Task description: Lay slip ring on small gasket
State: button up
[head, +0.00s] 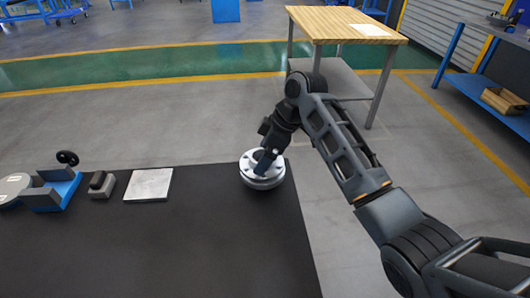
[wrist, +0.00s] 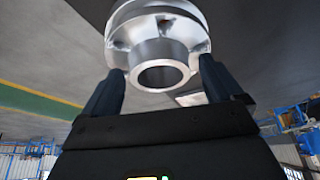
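A silver metal flanged part (head: 262,178) with holes in its top face stands near the right edge of the dark mat. It looks like stacked round pieces, but I cannot tell which is the slip ring and which the small gasket. In the wrist view the flanged part (wrist: 162,30) has wide discs and a hollow round collar facing the camera. My gripper (head: 265,161) points down at the part in the head view. In the wrist view my gripper's two fingers (wrist: 162,76) stand apart on either side of the collar, with narrow gaps visible. The gripper hides some of the part's top.
A flat grey plate (head: 149,185), a small grey block with a dark top (head: 102,185) and a blue fixture (head: 52,190) lie to the left on the dark mat (head: 180,250). The mat's front middle is clear. A wooden-topped table (head: 345,22) stands behind.

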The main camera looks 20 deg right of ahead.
jog(key=shift+r, duration=0.1)
jog(key=v, duration=1.2)
jog(key=shift+b, duration=0.4)
